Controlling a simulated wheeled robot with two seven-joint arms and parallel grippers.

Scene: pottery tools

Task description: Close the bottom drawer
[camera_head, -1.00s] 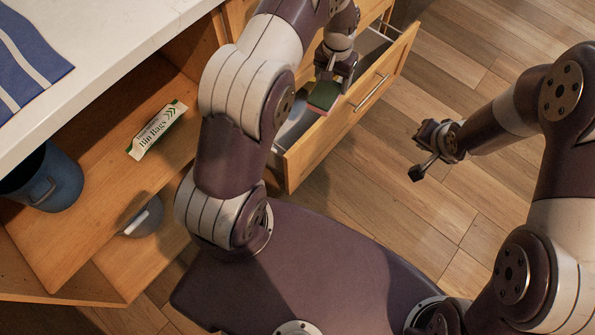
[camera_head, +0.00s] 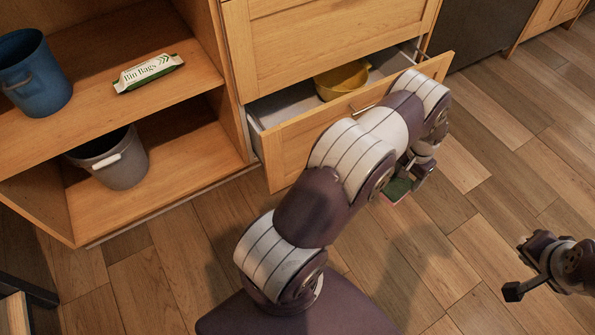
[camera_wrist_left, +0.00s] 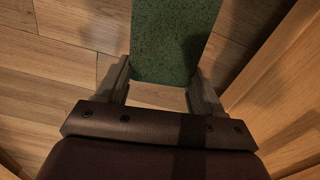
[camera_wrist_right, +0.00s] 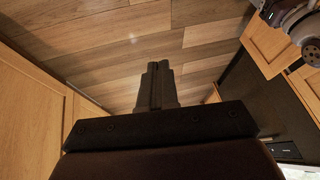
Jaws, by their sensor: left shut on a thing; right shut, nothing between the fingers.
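The bottom drawer (camera_head: 290,150) is a wooden drawer, pulled open from the cabinet. Its metal handle (camera_head: 364,108) is partly hidden behind my left arm. A yellow bowl (camera_head: 341,82) sits inside it. My left gripper (camera_head: 408,183) is outside the drawer, in front of its face and above the floor. It is shut on a flat green block (camera_head: 397,190), which shows between the fingers in the left wrist view (camera_wrist_left: 172,45). My right gripper (camera_head: 516,290) is at the far right, away from the drawer; in the right wrist view its fingers (camera_wrist_right: 157,75) are shut and empty.
A closed drawer (camera_head: 330,40) is above the open one. To the left, open shelves hold a blue bucket (camera_head: 40,85), a bin bags pack (camera_head: 148,72) and a grey bucket (camera_head: 118,165). The wooden floor (camera_head: 480,160) in front is clear.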

